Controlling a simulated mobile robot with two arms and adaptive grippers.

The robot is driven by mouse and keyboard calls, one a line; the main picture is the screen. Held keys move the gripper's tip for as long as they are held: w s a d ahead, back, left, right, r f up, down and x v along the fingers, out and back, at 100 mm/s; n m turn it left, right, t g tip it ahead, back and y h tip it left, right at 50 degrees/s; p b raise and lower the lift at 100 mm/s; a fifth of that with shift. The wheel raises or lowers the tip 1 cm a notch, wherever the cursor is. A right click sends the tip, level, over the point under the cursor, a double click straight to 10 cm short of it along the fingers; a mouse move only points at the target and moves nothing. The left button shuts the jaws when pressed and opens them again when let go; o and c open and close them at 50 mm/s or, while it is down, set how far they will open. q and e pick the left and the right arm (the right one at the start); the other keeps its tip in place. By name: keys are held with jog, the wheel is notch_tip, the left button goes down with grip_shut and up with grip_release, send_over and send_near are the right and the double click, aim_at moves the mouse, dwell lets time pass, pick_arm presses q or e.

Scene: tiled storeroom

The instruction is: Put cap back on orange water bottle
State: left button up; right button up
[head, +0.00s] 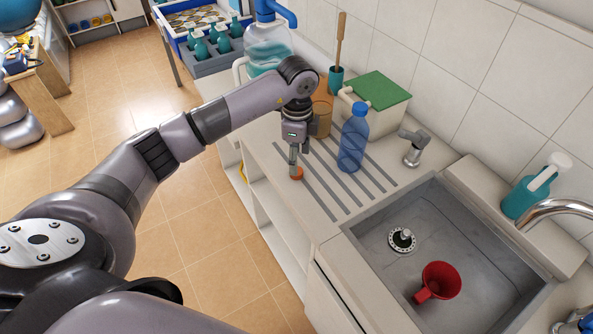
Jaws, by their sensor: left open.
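A small orange cap (297,174) lies on the ribbed drainboard, near the counter's front edge. My left gripper (294,163) points down right over the cap, its fingertips at or very close to it. It is open; whether the fingers touch the cap I cannot tell. A translucent orange vessel (323,118), seemingly the orange water bottle, stands just behind my left gripper and is partly hidden by it. Its top is hard to make out. A blue bottle (353,140) with a blue cap stands upright to its right. My right gripper is not in view.
A grey tap-like fitting (413,147), a green-lidded box (376,92) and a large jug (267,45) stand along the back. The drainboard's front right is clear.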

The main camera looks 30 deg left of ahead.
pick_arm(q)
jog(key=shift+f, duration=0.15)
jog(key=f, duration=0.1)
jog(key=f+p, duration=0.1)
jog(key=f, duration=0.1)
jog(key=f+p, duration=0.1)
jog(key=f, duration=0.1)
jog(key=shift+w+a, duration=0.2)
jog(key=shift+w, duration=0.05)
jog(key=shift+r, duration=0.1)
jog(key=shift+c, duration=0.2)
jog(key=c, duration=0.8)
